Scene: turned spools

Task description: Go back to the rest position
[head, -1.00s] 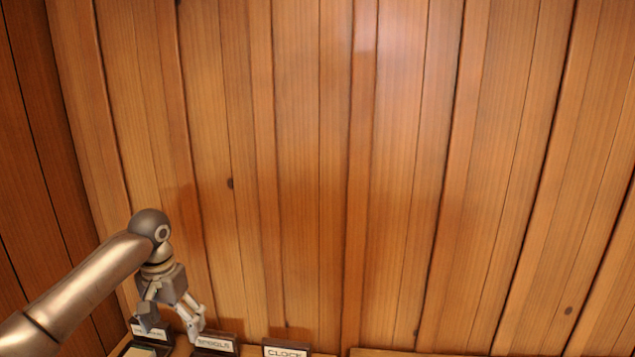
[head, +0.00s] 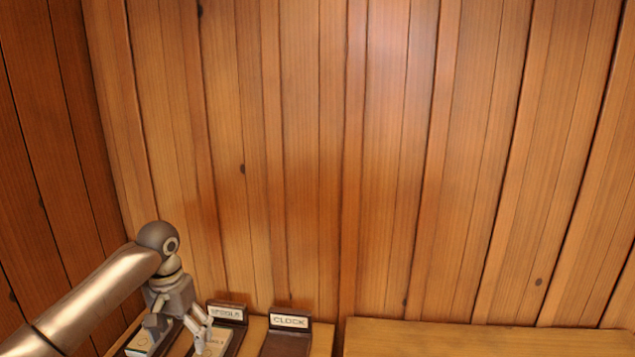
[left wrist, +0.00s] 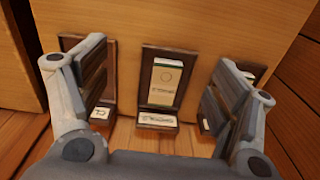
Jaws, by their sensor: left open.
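My left gripper (head: 178,332) hangs at the lower left of the head view, fingers down and apart, in front of the wooden wall. It also shows in the left wrist view (left wrist: 158,85), with nothing between its fingers. Beyond the fingers is a dark holder (left wrist: 147,60) with a pale labelled box (left wrist: 163,82) in it. My right gripper is in neither view.
In the head view, dark holders labelled SPOOLS (head: 228,312) and CLOCK (head: 290,321) stand on a wooden surface. The clock holder looks empty. A pale box (head: 143,343) shows partly behind my gripper. A bare wooden top (head: 480,340) extends right.

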